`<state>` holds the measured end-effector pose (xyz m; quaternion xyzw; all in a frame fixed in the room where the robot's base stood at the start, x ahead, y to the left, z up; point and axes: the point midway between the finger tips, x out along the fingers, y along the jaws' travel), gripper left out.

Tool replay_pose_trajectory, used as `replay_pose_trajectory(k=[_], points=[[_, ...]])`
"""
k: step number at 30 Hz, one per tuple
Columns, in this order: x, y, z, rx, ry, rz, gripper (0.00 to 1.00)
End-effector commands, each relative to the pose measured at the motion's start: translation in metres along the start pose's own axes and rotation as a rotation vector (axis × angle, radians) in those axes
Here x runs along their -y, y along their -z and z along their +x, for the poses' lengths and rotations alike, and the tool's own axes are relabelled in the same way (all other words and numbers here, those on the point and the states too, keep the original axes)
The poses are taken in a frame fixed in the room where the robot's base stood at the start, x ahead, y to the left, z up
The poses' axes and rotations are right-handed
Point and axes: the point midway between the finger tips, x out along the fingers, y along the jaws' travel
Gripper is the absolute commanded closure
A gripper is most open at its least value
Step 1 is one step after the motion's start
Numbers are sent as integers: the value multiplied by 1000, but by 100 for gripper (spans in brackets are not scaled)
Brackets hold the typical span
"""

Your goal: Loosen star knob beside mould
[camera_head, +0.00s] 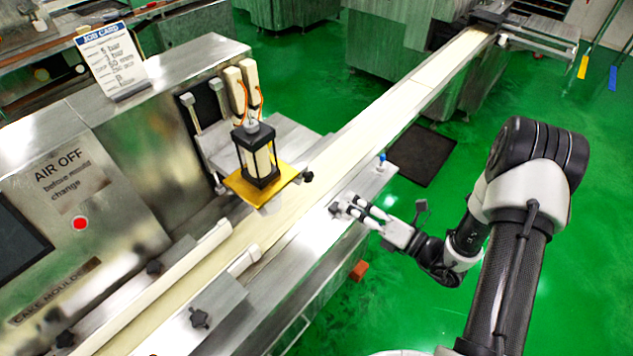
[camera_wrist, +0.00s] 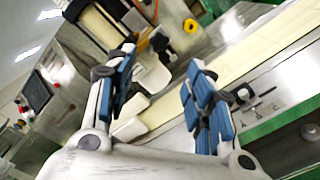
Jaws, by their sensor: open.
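The cake mould (camera_head: 258,157) is a black-framed block on a yellow plate (camera_head: 240,192) above the conveyor. A dark star knob (camera_head: 307,176) sits at the right edge of that plate. My gripper (camera_head: 345,204) is open and empty, to the right of and lower in the picture than this knob, apart from it, over the metal rail. In the wrist view my open blue-padded fingers (camera_wrist: 160,80) frame the machine. A yellow ring-like part (camera_wrist: 190,25) and a dark knob-like shape (camera_wrist: 160,43) appear beyond them; I cannot tell whether that shape is the star knob.
A cream conveyor belt (camera_head: 440,67) runs diagonally past the mould. A blue-topped valve (camera_head: 381,158) stands on the metal ledge to the right. Another star knob (camera_head: 200,318) is on the front plate. A job card (camera_head: 110,60) and a red button (camera_head: 80,224) are at left.

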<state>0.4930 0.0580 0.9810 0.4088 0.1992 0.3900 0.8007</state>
Motion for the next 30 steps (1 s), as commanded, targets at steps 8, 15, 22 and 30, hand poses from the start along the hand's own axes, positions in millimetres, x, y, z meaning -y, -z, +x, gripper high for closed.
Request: replay_pose_trajectory(k=[8,15,22,30], points=[[0,2,64,-5,-5,-5,52],[0,2,106,-4,-4,-4,52],[-1,1,124,-1,-2,-2,52],[-1,0,126,-1,-1,-2,52]])
